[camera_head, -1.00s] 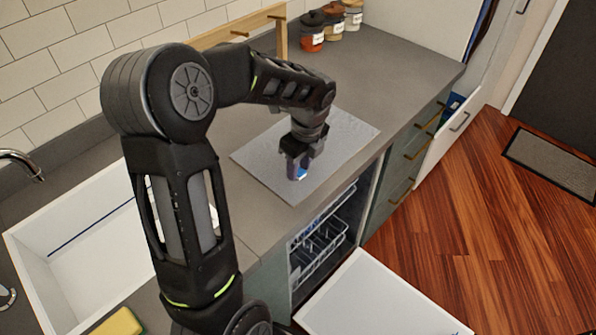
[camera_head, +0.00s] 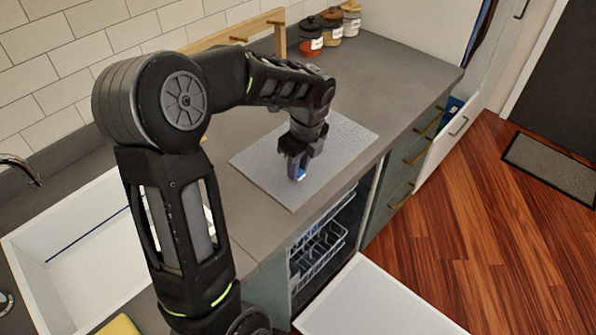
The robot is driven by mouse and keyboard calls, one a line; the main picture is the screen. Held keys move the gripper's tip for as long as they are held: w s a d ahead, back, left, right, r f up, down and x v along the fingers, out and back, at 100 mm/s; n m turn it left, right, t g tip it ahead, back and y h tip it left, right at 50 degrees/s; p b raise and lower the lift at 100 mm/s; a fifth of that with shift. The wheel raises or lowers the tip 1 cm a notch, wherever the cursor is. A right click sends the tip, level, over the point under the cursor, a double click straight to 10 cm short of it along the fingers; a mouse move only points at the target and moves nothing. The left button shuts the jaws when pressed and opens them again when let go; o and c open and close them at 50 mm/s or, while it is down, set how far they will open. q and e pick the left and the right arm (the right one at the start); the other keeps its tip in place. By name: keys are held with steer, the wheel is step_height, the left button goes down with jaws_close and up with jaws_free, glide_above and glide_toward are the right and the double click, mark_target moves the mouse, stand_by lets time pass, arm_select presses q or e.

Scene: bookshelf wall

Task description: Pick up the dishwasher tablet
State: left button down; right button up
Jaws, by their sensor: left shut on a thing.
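The dishwasher tablet (camera_head: 300,175) is small, with blue and white showing, over the light grey mat (camera_head: 262,169) on the counter. My left gripper (camera_head: 297,172) points down and is shut on the tablet. The fingers hide most of it. I cannot tell whether the tablet touches the mat. My right gripper is not in view.
A white sink (camera_head: 75,262) is at the left, with a yellow sponge (camera_head: 120,325) at its front edge. Jars (camera_head: 331,32) and a wooden rack (camera_head: 281,35) stand at the back. The open dishwasher (camera_head: 318,250) is below the counter's front edge, its white door (camera_head: 375,298) lowered.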

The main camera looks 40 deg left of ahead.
arm_select(q)
step_height(320, 180, up, 8)
steer(key=shift+r+b, duration=0.15)
steer(key=shift+b, duration=0.25)
steer(key=shift+d, duration=0.1)
stand_by(0.4)
